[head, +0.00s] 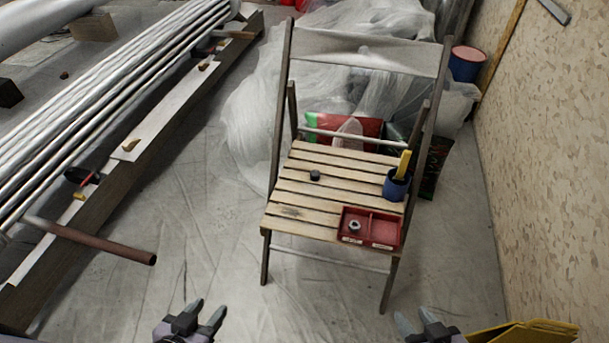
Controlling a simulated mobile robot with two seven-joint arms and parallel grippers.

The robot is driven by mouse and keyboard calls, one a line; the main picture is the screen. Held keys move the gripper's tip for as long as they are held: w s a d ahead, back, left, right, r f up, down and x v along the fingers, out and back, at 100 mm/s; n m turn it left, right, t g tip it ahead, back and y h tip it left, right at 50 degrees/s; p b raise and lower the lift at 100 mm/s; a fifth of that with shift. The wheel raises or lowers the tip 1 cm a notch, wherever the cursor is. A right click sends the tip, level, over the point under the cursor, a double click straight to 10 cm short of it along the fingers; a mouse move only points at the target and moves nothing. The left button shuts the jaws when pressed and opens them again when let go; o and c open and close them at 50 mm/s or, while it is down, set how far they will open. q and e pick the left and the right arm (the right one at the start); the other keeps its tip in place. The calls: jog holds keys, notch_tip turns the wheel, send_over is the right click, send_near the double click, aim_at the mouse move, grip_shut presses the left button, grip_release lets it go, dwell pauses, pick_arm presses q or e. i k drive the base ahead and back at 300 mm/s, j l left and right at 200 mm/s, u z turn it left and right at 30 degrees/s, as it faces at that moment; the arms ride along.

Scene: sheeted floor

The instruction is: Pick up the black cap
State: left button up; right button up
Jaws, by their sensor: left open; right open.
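A small black cap (315,175) sits on the slatted seat of a wooden folding chair (310,189), left of the seat's middle. My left gripper (207,306) is open and empty at the bottom of the head view, low and left of the chair. My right gripper (415,318) is open and empty at the bottom, right of the chair's front legs. Both grippers are well apart from the cap. Nothing covers the cap.
On the seat are a red two-compartment tray (372,212) holding a metal nut (354,226), and a blue cup (396,186) with a yellow-handled item. Long pipes (110,90) lie at left. A chipboard wall (550,130) stands right. The sheeted floor before the chair is clear.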

aim_at(315, 174)
jog(key=i+j, duration=0.85)
jog(key=j, duration=0.15)
jog(key=i+j+z, duration=0.15)
jog(key=z, duration=1.45)
